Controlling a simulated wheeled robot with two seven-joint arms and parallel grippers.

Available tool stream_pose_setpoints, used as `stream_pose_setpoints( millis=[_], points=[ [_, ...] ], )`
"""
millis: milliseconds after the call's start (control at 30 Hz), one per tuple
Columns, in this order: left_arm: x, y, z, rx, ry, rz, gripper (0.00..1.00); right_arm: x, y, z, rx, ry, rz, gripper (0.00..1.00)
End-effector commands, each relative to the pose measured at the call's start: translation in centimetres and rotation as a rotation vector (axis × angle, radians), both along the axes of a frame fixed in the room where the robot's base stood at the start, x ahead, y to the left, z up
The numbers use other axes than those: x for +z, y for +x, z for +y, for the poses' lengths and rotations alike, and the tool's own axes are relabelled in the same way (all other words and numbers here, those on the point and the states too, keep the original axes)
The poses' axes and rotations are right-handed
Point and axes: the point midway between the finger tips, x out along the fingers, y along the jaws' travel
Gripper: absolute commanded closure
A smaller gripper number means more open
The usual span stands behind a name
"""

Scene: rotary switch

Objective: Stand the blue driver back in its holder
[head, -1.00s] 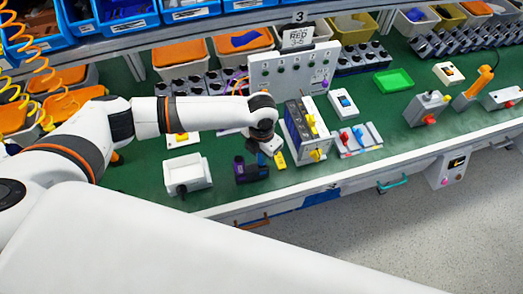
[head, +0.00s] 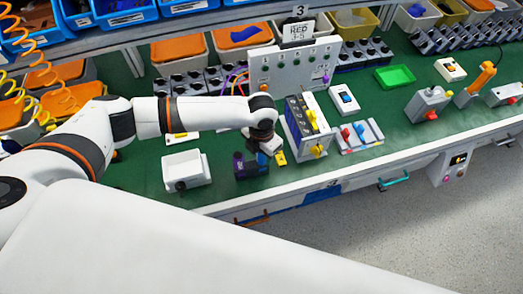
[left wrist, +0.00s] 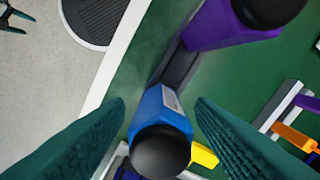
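The blue driver (left wrist: 163,118) shows its blue handle and black end cap in the left wrist view. It stands between the two teal fingers of my left gripper (left wrist: 160,103). The gripper is open around the handle, with narrow gaps at the sides. The dark holder (left wrist: 180,72) shows partly between the blue driver and a purple driver (left wrist: 232,24). In the head view my left gripper (head: 268,147) is low over the right end of the holder (head: 252,170), hiding most of the blue driver. The blue driver's lower end is hidden. My right gripper is not in view.
A white open box (head: 186,170) stands left of the holder. A grey switch unit with yellow knobs (head: 307,128) stands close to the right of my gripper. The table's front edge (head: 222,208) is near. Green table around the box is free.

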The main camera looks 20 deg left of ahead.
Motion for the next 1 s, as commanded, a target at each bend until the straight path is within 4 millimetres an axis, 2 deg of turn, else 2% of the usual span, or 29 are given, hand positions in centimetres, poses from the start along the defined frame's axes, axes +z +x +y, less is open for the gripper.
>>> stream_pose_setpoints(
  millis=[267,367,700,833,1000],
  points=[
    [0.8,0.1,0.0,0.0,-0.001,-0.002,0.5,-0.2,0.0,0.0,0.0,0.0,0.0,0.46],
    [2.3,0.1,0.0,-0.001,-0.002,-0.004,0.5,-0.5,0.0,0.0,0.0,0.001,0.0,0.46],
    [9.3,0.1,0.0,-0.002,0.0,-0.004,0.5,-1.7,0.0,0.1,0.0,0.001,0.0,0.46],
    [11.0,0.1,0.0,0.0,-0.001,-0.003,0.5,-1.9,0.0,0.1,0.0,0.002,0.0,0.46],
    [12.0,0.0,0.0,0.0,0.0,0.001,0.5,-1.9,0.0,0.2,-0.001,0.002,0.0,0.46]
  ],
)
